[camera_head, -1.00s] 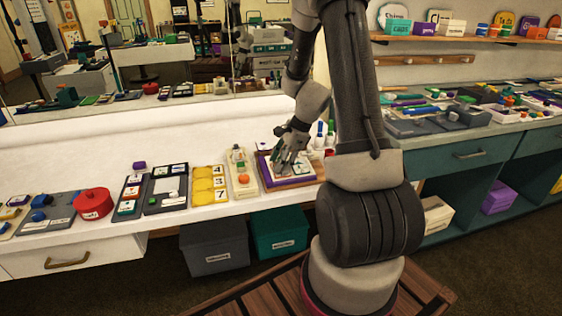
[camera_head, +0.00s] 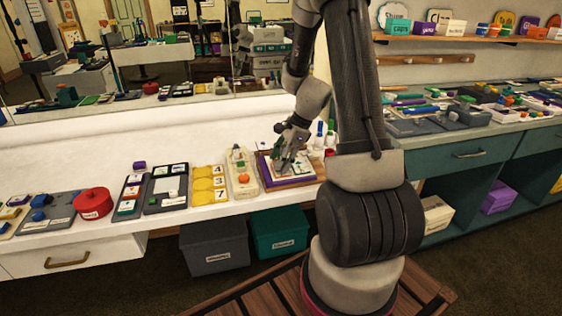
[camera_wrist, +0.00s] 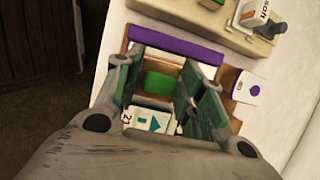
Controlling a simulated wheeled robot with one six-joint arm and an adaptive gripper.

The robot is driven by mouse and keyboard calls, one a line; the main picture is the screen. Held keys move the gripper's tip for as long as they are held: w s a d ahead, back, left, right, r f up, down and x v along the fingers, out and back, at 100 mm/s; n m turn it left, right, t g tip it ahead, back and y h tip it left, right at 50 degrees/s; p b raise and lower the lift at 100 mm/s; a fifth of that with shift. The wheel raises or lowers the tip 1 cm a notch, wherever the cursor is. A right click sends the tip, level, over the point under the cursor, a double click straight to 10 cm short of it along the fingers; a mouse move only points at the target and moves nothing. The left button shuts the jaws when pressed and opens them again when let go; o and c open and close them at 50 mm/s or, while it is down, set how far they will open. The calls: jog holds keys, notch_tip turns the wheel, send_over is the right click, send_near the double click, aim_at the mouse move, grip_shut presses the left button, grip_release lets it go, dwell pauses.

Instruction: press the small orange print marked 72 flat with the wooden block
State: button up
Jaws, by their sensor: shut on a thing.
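My gripper (camera_head: 284,160) is low over the purple-edged board (camera_head: 265,173) on the white counter. In the wrist view, my gripper (camera_wrist: 176,98) has its two green-grey fingers on either side of a block with a green top and tan-brown sides, which I take as the wooden block (camera_wrist: 158,82). Below the block lies a pale card (camera_wrist: 150,121) with a teal arrow and a small number that I cannot read surely. Another white card (camera_wrist: 246,87) with a purple mark lies right of the fingers. I cannot make out the orange print marked 72. Contact under the block is hidden.
Left of the board are a cream tray (camera_head: 240,187) with an orange knob, yellow number tiles (camera_head: 208,184), a dark tray (camera_head: 166,188) and a round red tin (camera_head: 93,203). Small bottles (camera_head: 319,135) stand just right of my gripper. The counter behind is mostly clear.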

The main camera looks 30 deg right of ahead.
jog(key=shift+s+r, duration=0.15)
jog(key=shift+r, duration=1.05)
jog(key=shift+s+r, duration=0.15)
jog(key=shift+r, duration=1)
jog(key=shift+a, duration=0.15)
